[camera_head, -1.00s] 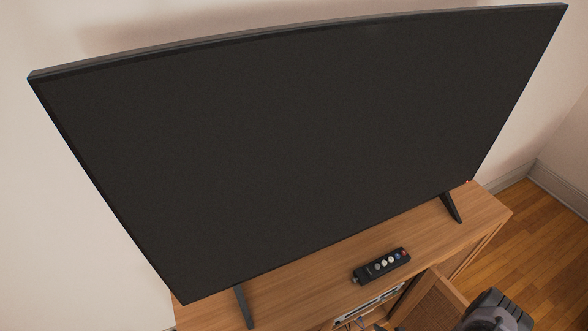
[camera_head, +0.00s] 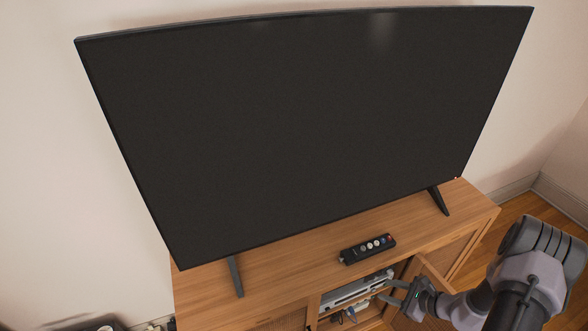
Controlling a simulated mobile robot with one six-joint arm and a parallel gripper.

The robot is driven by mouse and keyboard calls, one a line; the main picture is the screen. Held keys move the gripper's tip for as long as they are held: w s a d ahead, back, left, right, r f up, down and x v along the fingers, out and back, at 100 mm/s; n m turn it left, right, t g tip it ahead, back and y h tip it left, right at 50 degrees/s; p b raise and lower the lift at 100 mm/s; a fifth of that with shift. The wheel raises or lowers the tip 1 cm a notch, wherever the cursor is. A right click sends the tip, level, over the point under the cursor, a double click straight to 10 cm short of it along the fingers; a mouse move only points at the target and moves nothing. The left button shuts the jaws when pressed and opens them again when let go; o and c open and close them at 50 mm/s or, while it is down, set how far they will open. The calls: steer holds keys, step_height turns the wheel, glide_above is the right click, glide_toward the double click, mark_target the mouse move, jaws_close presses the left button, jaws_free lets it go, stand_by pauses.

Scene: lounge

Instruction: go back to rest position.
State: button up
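My gripper (camera_head: 385,291) is at the lower right, in front of the open middle of the wooden TV stand (camera_head: 290,252). Its two fingers point left and are apart, with nothing seen between them. My arm reaches in from the lower right corner. A black remote (camera_head: 367,249) with coloured buttons lies on top of the stand, above and left of my gripper in the picture and apart from it.
A large black TV (camera_head: 300,130) stands on two legs on the stand. A cabinet door (camera_head: 434,283) hangs open beside my gripper. A silver device (camera_head: 350,290) sits on the shelf inside. Wooden floor (camera_head: 508,215) shows at the right.

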steer(key=w+a+r+n+g+y+b, duration=0.1)
steer(key=w+a+r+n, duration=0.15)
steer(key=r, duration=0.45)
steer(key=w+a+r+n+g+b, duration=0.1)
steer(key=a+r+n, duration=0.25)
steer(key=r, duration=0.35)
steer(key=s+a+r+n+g+b, duration=0.1)
steer(key=s+a+r+n, duration=0.15)
steer(key=a+r, duration=0.3)
steer(key=s+a+r+n+g+b, duration=0.1)
steer(key=s+a+r+n, duration=0.2)
steer(key=r, duration=0.4)
steer(key=s+a+r+n+t+h+b, duration=0.1)
steer(key=s+a+r+n+h, duration=0.1)
steer(key=s, duration=0.7)
steer(key=s+a+r+n+t+h+b, duration=0.1)
steer(key=s+a+r+n+h+b, duration=0.1)
steer(key=s+r+n, duration=0.4)
steer(key=s+a+r+h, duration=0.1)
steer(key=s+a, duration=0.1)
steer(key=s, duration=0.1)
steer(key=shift+a, duration=0.3)
steer(key=shift+o, duration=0.5)
steer(key=shift+r+n, duration=0.1)
steer(key=shift+n, duration=0.15)
